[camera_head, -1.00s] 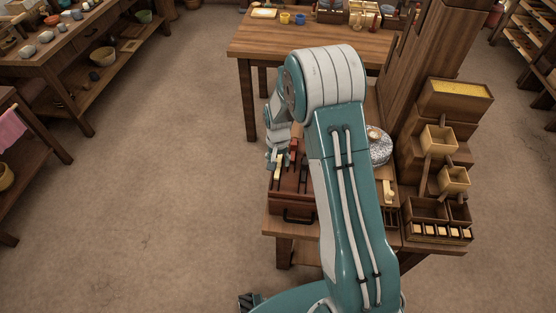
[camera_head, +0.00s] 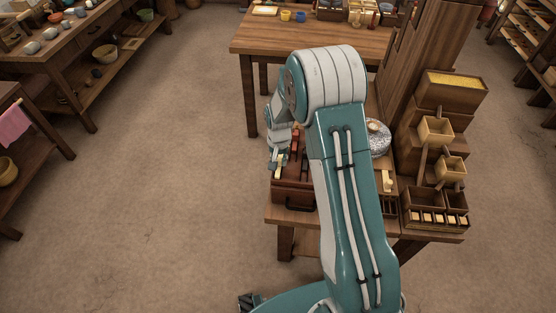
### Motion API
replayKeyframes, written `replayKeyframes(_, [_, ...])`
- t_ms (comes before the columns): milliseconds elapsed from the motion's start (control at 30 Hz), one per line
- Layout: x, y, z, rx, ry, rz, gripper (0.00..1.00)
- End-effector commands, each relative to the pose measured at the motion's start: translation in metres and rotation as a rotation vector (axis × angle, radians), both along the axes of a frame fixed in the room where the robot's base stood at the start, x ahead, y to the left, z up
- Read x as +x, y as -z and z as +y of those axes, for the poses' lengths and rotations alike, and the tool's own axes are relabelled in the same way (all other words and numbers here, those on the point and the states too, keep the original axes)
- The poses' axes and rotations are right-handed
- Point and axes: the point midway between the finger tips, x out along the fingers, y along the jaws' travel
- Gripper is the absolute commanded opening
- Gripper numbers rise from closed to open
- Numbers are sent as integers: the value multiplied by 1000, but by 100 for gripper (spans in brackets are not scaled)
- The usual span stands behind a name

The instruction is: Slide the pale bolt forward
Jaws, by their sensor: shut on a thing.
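The pale bolt (camera_head: 279,170) is a small cream bar on top of a reddish-brown box (camera_head: 291,190) with a dark front handle. The box stands at the left end of the low wooden bench. My gripper (camera_head: 276,160) is low over the left side of this box, shut on the pale bolt. My own arm hides the right part of the box, and the fingertips are small and partly covered. A red bar (camera_head: 295,141) and a dark bar lie just right of the bolt.
Right of my arm are a speckled round stone (camera_head: 379,138), a stepped wooden stand with a yellow-filled tray (camera_head: 455,82), and small open boxes (camera_head: 436,131). A larger table (camera_head: 300,38) stands behind. The floor (camera_head: 170,180) to the left is clear.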

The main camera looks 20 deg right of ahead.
Motion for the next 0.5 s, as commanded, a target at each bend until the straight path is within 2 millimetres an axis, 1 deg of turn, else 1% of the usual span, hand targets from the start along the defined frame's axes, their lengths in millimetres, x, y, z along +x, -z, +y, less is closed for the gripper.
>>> replayKeyframes(33, [-4,2,5,5,-1,13,0])
replayKeyframes(167, [-4,2,5,4,-2,13,0])
replayKeyframes(200, [-4,2,5,4,-2,13,49])
replayKeyframes(233, [-4,2,5,4,-2,12,62])
replayKeyframes(267, [-4,2,5,4,-2,12,66])
replayKeyframes(500, [-3,1,4,3,-1,8,66])
